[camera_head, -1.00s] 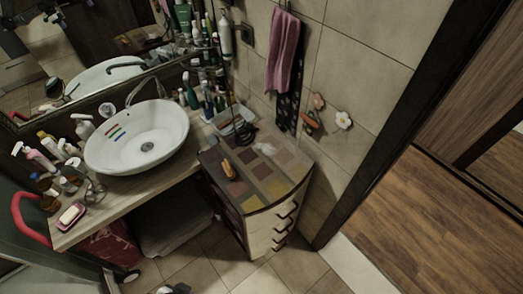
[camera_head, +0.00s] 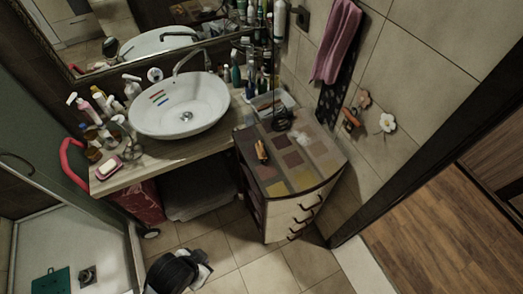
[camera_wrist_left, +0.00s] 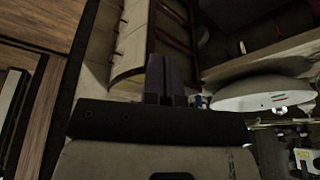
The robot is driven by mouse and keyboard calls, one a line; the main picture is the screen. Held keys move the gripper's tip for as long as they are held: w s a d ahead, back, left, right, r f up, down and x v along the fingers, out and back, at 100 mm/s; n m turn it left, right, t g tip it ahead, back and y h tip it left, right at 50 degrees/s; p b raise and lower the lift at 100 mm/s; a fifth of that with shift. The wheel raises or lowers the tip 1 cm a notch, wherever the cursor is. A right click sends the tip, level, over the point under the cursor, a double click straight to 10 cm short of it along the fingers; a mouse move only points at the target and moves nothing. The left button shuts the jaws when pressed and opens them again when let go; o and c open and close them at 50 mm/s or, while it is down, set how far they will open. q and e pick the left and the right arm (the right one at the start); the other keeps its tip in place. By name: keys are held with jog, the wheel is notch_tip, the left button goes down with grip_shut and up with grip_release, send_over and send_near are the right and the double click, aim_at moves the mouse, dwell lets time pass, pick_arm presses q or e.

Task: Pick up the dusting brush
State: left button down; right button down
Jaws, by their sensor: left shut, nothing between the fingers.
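A small object with an orange-brown handle (camera_head: 261,150) lies on the patterned top of the drawer cabinet (camera_head: 303,180). It looks like the dusting brush, but it is too small to be sure. I cannot make out the brush in the left wrist view. My right gripper is not in view.
A white basin (camera_head: 180,105) stands on the counter left of the cabinet, with bottles around it. A white tray (camera_head: 273,103) and a dark coiled item (camera_head: 282,121) sit at the cabinet's back. A pink towel (camera_head: 337,42) hangs behind.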

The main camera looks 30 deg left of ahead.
pick_arm(q)
jog(key=c, duration=1.9)
grip_release()
jog(key=o, duration=0.8)
jog(key=shift+w, duration=0.1)
